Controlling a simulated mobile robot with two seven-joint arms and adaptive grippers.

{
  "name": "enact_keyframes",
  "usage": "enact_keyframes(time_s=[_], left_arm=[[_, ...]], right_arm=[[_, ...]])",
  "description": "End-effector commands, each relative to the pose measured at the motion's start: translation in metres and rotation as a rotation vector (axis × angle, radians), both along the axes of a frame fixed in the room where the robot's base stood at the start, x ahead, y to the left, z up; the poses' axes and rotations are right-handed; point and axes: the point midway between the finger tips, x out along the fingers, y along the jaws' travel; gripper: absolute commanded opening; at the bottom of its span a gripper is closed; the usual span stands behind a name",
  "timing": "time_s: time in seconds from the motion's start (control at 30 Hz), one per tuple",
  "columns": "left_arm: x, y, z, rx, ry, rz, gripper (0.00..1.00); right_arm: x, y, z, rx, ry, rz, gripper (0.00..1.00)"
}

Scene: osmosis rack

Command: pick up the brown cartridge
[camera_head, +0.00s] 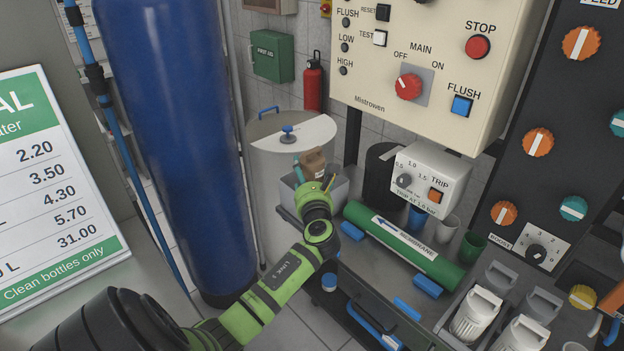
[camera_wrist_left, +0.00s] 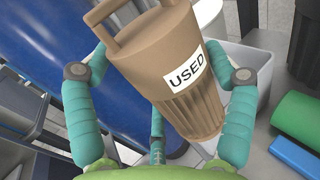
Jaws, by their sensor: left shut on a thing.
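The brown cartridge (camera_head: 314,162), with a handle on top and a white "USED" label, is held tilted above or at a grey open bin (camera_head: 343,190); how far above I cannot tell. In the left wrist view the cartridge (camera_wrist_left: 172,70) fills the middle, between the teal fingers. In the head view the green wrist hides most of the left gripper (camera_head: 305,172). The right gripper is not in view.
A tall blue tank (camera_head: 180,140) stands left of the cartridge. A lidded grey drum (camera_head: 262,155) is behind it. To the right are a dark cylinder (camera_head: 381,176), the trip box (camera_head: 428,180) and a green membrane tube (camera_head: 405,245). White cartridges (camera_head: 476,315) stand at lower right.

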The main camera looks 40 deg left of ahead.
Motion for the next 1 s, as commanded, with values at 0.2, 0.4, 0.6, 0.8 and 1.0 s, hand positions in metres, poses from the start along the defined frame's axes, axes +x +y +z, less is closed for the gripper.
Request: enact_keyframes(time_s=[0.2, 0.4, 0.6, 0.8, 1.0], left_arm=[[0.0, 0.0, 0.002, 0.001, -0.002, 0.0, 0.4], [0.0, 0.0, 0.02, 0.001, -0.006, 0.001, 0.4], [0.005, -0.015, 0.051, -0.002, -0.007, -0.004, 0.4], [0.016, -0.058, 0.077, -0.003, -0.008, -0.003, 0.4], [0.024, -0.091, 0.097, -0.002, -0.005, -0.002, 0.4]], right_arm=[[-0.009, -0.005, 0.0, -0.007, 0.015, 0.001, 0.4], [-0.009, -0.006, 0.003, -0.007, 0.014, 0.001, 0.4], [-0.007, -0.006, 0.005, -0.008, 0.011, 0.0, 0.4], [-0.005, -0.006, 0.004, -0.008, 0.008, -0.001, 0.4], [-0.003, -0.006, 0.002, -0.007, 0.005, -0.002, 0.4]])
